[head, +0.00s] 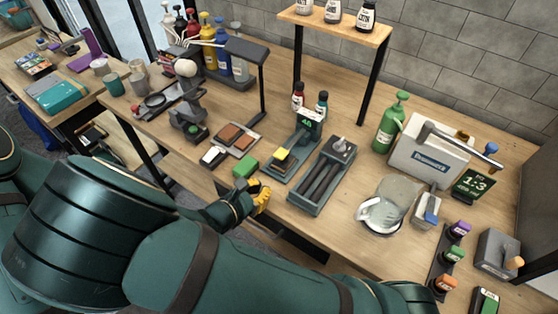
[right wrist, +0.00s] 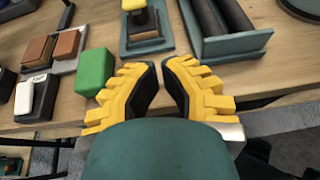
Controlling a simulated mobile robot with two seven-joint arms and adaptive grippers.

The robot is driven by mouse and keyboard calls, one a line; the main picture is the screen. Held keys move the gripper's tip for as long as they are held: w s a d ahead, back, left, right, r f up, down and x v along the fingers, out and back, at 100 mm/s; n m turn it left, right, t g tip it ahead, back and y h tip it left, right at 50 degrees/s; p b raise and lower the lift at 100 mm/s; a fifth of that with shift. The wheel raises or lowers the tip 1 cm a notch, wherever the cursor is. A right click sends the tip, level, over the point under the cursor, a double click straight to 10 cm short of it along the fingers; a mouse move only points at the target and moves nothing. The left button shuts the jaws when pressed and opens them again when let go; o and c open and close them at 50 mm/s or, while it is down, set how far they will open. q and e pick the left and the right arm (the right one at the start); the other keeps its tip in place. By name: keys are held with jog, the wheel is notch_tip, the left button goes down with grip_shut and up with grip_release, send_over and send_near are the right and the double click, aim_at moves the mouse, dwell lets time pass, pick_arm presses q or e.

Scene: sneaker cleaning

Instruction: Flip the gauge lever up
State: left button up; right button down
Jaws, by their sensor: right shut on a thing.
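My right gripper (head: 262,198) has yellow fingers and is at the table's front edge, just in front of the green block (head: 246,166). In the right wrist view its fingertips (right wrist: 164,66) are drawn close together. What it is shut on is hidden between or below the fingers. A teal device with a display reading 40 (head: 308,122) stands beyond it, with a yellow-topped black piece (head: 283,154) on its base. A grey box with an orange-tipped handle (head: 498,252) stands at the far right. I cannot tell which of these carries the gauge lever. My left gripper is not in view.
A grey tray with dark rollers (head: 322,180) lies right of the teal device. A tray with brown blocks (head: 238,138) and a white-topped brush (head: 213,157) lie left.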

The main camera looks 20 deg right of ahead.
aim_at(282, 163)
jog(key=shift+w+a+r+n+t, duration=0.3)
jog(key=shift+w+a+r+t, duration=0.15)
jog(key=shift+w+r+t, duration=0.25)
jog(key=shift+s, duration=0.2)
jog(key=shift+w+d, duration=0.1)
jog(key=shift+d, duration=0.05)
jog(key=b+x, duration=0.2)
jog(key=x, duration=0.7)
jog(key=shift+w+d+f, duration=0.1)
jog(key=shift+d+f, duration=0.1)
jog(key=shift+d, duration=0.1)
